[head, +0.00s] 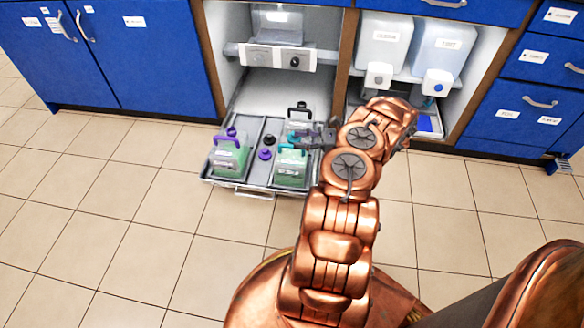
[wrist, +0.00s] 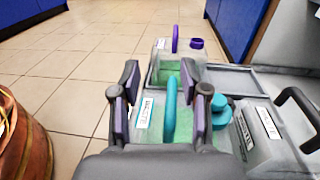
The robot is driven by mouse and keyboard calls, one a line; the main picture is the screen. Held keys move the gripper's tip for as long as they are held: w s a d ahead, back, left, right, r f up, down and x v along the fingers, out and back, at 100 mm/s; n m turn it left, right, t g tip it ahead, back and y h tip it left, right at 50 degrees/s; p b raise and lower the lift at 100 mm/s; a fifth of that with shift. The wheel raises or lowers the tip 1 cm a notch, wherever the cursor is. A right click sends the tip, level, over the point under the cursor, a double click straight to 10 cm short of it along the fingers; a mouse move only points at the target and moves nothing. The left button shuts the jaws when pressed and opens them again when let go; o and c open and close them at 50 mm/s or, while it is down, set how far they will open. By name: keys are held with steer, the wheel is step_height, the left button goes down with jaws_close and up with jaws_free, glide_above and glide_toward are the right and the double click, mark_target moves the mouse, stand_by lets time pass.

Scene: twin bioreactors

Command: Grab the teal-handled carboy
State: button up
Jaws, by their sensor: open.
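The teal-handled carboy (head: 291,166) holds green liquid and stands upright at the front right of a pulled-out tray (head: 253,191). In the wrist view its teal handle (wrist: 171,108) stands upright between the two fingers of my gripper (wrist: 165,88), with a teal cap (wrist: 219,106) to the right. My gripper also shows in the head view (head: 308,134), at the handle's top from the right side. It is open, with a gap on both sides of the handle. The fingers hide part of the carboy body; contact cannot be told.
A purple-handled carboy (head: 229,153) stands at the tray's left; it also shows beyond in the wrist view (wrist: 167,66). A black-handled carboy (head: 300,117) is behind the teal one. Blue cabinets (head: 140,50) line the back. The tiled floor (head: 120,230) in front is clear.

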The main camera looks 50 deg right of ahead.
mark_target(281, 146)
steer(key=shift+m+t+h, duration=0.6)
steer(key=shift+m+t, duration=0.1)
steer(key=shift+m, duration=0.2)
steer(key=shift+s+d+f+b, duration=0.15)
steer(key=shift+d+f+b, duration=0.15)
steer(key=shift+f, duration=0.6)
steer(key=shift+s+d+f+b, duration=0.15)
steer(key=shift+d+f+b, duration=0.15)
steer(key=shift+f, duration=0.65)
steer(key=shift+s+d+f+b, duration=0.2)
steer(key=shift+f+b, duration=0.15)
steer(key=shift+f, duration=0.55)
steer(key=x, duration=0.1)
steer(key=b+x, duration=0.2)
steer(key=x, duration=0.1)
steer(key=shift+w+d+f, duration=0.2)
steer(key=shift+w+f, duration=0.05)
steer(key=shift+w+a, duration=0.35)
steer(key=shift+w, duration=0.05)
steer(key=shift+c, duration=0.2)
jaws_close()
